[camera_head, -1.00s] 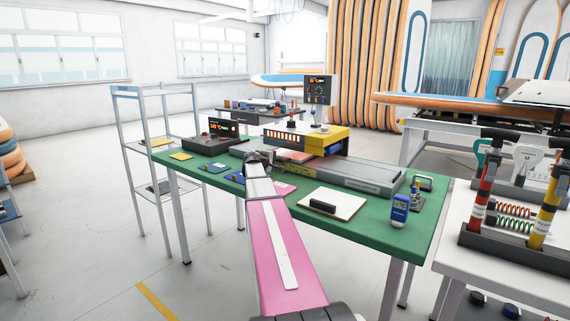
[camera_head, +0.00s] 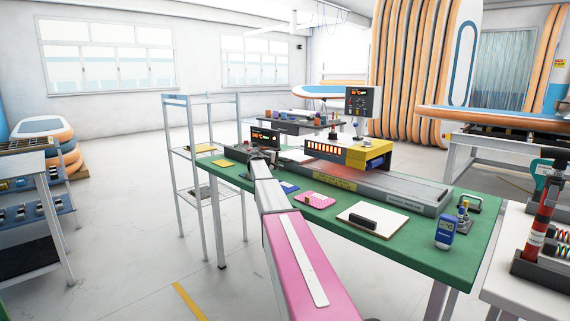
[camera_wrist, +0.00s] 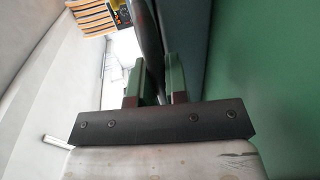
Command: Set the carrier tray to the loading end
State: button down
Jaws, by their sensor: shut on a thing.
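The machine with the yellow housing (camera_head: 350,150) stands on the green table, its long grey bed (camera_head: 405,190) running out to the right. A pale pinkish flat piece (camera_head: 291,155), perhaps the carrier tray, shows at the left of the housing, mostly hidden. My gripper (camera_head: 262,157) is at the table's left end, beside the small dark display box. In the wrist view my gripper (camera_wrist: 155,85) has its green-padded fingers shut on a thin dark grey bar (camera_wrist: 148,40). I cannot tell whether that bar belongs to the tray.
On the table's (camera_head: 445,255) front side lie a pink dotted pad (camera_head: 316,200), a white board with a black block (camera_head: 370,219) and a blue meter (camera_head: 445,231). The dark display box (camera_head: 265,137) is close to my gripper. A wire rack (camera_head: 205,165) stands left; floor is open in front.

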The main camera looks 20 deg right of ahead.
jog(key=shift+w+a, duration=0.15)
jog(key=shift+w, duration=0.15)
jog(key=c, duration=1.1)
grip_release()
jog(key=shift+c, duration=0.2)
jog(key=shift+s+a+r, duration=0.1)
jog(key=shift+s+a, duration=0.2)
jog(key=shift+a, duration=0.2)
jog(key=v, duration=0.9)
jog(key=shift+s+a, duration=0.1)
jog(key=shift+a, duration=0.15)
jog(key=shift+a, duration=0.1)
